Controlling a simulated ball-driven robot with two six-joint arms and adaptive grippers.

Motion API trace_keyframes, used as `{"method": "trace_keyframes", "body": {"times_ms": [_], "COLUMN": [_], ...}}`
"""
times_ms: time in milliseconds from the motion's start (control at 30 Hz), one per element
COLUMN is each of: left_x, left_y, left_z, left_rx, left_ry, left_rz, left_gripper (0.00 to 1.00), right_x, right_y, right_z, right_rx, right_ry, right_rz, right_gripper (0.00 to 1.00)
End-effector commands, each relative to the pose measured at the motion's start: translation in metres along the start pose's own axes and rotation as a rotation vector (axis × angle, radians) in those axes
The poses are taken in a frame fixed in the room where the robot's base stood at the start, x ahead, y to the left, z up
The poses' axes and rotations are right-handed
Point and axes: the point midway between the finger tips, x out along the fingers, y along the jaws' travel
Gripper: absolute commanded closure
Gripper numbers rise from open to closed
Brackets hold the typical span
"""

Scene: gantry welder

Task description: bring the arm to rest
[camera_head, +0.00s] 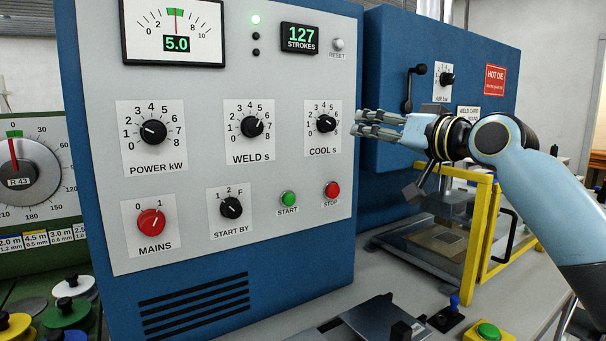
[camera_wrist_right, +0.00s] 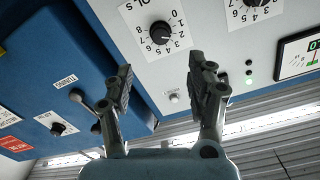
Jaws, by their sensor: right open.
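My right arm (camera_head: 545,190) comes in from the right in the head view, pale blue with a dark forearm. My right gripper (camera_head: 358,123) is near the COOL knob (camera_head: 326,123), to its right, and appears apart from it. Its fingers are spread with nothing between them. In the right wrist view, my right gripper (camera_wrist_right: 160,72) is also open and empty, and the COOL knob (camera_wrist_right: 161,33) shows upside down beyond the fingertips. My left gripper is not in view.
A blue control cabinet (camera_head: 215,262) carries knobs, buttons and displays. Behind the gripper stands a blue press unit (camera_head: 490,55) with a black crank (camera_head: 409,90). A yellow guard frame (camera_head: 478,235) stands below my arm.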

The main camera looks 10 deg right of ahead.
Motion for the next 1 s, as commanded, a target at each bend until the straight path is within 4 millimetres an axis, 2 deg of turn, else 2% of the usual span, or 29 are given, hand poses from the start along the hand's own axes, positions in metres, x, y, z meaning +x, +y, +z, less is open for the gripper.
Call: {"method": "trace_keyframes", "body": {"times_ms": [67,133,167,267,300,367,400,533,600,700,1000], "left_x": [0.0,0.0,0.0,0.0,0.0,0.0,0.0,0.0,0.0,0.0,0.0], "left_y": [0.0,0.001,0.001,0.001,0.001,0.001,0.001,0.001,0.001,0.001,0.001], "left_z": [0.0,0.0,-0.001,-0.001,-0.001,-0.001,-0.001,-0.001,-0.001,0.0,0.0], "left_rx": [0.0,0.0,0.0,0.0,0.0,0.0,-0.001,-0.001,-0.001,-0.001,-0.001], "left_ry": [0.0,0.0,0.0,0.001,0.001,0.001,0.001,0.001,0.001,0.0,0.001], "left_rz": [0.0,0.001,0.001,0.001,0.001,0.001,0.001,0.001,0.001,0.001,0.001], "left_gripper": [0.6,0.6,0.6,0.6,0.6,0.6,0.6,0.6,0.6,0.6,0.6], "right_x": [-0.003,-0.01,-0.015,-0.044,-0.061,-0.091,-0.113,-0.185,-0.219,-0.262,-0.369], "right_y": [0.0,0.001,0.002,0.004,0.005,0.006,0.007,0.008,0.008,0.007,-0.002], "right_z": [0.011,0.034,0.049,0.112,0.141,0.183,0.209,0.27,0.291,0.311,0.341], "right_rx": [-0.004,-0.019,-0.028,-0.07,-0.089,-0.117,-0.135,-0.18,-0.194,-0.209,-0.226], "right_ry": [-0.021,-0.07,-0.102,-0.245,-0.315,-0.425,-0.498,-0.707,-0.796,-0.902,-1.156], "right_rz": [0.006,0.024,0.035,0.088,0.115,0.159,0.19,0.285,0.329,0.382,0.519], "right_gripper": [0.43,0.43,0.43,0.43,0.43,0.43,0.43,0.43,0.43,0.43,0.43]}}
